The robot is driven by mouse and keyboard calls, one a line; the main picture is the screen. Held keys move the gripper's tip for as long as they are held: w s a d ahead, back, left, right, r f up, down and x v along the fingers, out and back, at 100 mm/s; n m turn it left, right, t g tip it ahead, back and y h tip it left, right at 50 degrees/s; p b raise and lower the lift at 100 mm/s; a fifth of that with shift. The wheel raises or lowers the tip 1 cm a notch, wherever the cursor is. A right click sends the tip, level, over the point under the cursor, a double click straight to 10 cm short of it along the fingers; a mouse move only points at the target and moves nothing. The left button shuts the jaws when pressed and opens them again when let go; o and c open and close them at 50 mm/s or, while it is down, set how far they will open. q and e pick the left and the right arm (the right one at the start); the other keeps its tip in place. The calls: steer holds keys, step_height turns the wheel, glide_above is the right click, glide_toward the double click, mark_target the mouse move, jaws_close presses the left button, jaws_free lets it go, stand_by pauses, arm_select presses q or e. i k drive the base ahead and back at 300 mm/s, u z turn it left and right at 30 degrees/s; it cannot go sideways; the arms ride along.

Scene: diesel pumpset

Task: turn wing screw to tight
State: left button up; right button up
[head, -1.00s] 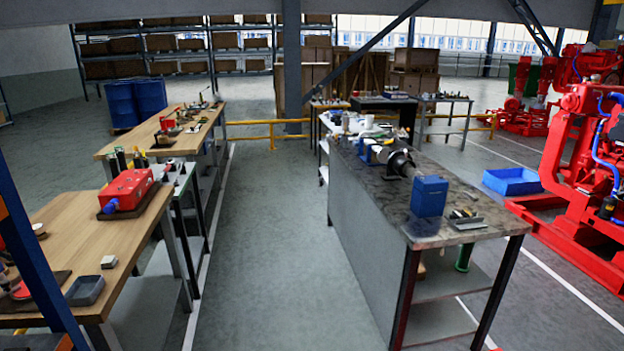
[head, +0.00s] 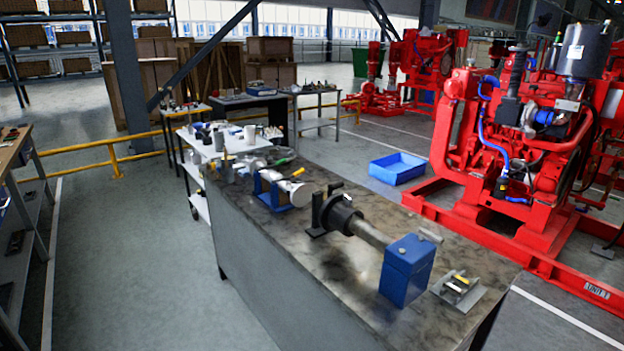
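No wing screw can be made out with certainty in the head view. On the dark-topped workbench (head: 270,240), a blue block (head: 406,272) stands near the right end, with a small grey handle-like part (head: 430,235) at its upper back edge. A grey shaft (head: 371,233) runs from the block's side to a dark round fixture (head: 340,213). A small plate with yellow and dark pieces (head: 458,289) lies right of the block. Farther back is a silver cylinder in a blue holder (head: 283,190). Neither of my grippers is in view.
A red engine pumpset (head: 520,150) on a red base frame stands right of the bench. A blue bin (head: 397,168) lies on the floor between them. The aisle left of the bench (head: 130,250) is clear. A yellow rail (head: 100,150) crosses behind it.

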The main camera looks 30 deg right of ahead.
mark_target(349, 201)
steer(key=i, duration=1.05)
steer(key=z, duration=2.15)
